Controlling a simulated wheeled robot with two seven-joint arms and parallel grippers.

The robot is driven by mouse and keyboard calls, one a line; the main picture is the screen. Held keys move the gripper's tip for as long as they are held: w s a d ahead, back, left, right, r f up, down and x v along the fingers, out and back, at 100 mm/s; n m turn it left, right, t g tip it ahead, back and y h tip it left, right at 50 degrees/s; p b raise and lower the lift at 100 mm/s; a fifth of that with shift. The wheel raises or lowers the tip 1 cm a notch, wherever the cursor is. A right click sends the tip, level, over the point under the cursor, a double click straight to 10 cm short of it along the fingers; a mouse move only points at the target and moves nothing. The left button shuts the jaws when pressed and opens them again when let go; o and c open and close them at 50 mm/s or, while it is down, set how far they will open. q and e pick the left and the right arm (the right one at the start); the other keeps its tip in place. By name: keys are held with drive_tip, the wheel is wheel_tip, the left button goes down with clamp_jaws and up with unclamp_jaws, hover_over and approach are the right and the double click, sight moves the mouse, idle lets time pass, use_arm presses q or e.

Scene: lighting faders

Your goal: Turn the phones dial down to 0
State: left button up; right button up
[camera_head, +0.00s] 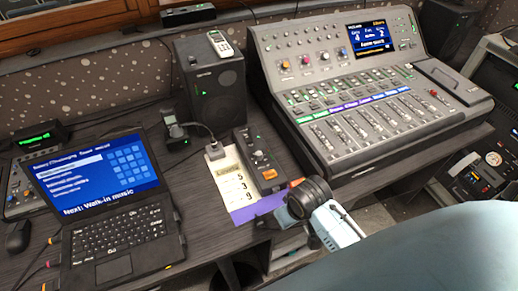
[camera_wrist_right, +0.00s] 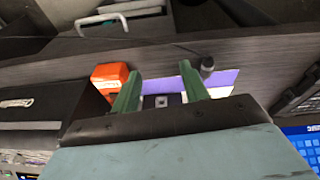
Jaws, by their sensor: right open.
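A small dark box (camera_head: 260,160) with knobs on its top stands on the desk between the black speaker and the mixing console. Its labels are too small to read, so I cannot tell which knob is the phones dial. My right gripper (camera_head: 282,216) is over the desk's front edge, nearer to me than the box and apart from it. In the right wrist view, its two green fingers (camera_wrist_right: 160,92) are spread with nothing held between them. The purple edge of the paper card (camera_wrist_right: 220,79) shows behind them. My left gripper is not in view.
A paper card (camera_head: 228,178) with handwritten numbers lies left of the box. An orange block (camera_head: 296,182) is by the box's near end. The mixing console (camera_head: 370,130) stands to the right, the laptop (camera_head: 110,225) to the left. A speaker (camera_head: 215,98) stands behind.

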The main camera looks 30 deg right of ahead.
drive_tip(key=w+r+m, duration=0.1)
drive_tip(key=w, duration=0.3)
drive_tip(key=w+d+r+m, duration=0.1)
drive_tip(key=w, duration=0.4)
drive_tip(key=w+d+r+g, duration=0.1)
drive_tip(key=w+r, duration=0.1)
drive_tip(key=w, duration=0.2)
drive_tip(key=shift+w+d+m, duration=0.1)
drive_tip(key=shift+w+m, duration=0.15)
drive_tip(key=shift+m, duration=0.15)
drive_tip(key=m+g, duration=0.2)
approach(259, 153)
drive_tip(key=f+b, duration=0.1)
drive_tip(key=f, duration=0.3)
drive_tip(key=f+b, duration=0.1)
drive_tip(key=f, duration=0.3)
drive_tip(key=shift+s+d+f, duration=0.15)
drive_tip(key=shift+s+f, duration=0.05)
drive_tip(key=shift+f, duration=0.1)
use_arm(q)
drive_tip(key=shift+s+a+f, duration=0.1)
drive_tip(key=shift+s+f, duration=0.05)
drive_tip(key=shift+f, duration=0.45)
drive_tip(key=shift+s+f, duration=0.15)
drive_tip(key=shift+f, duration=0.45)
use_arm(e)
clamp_jaws()
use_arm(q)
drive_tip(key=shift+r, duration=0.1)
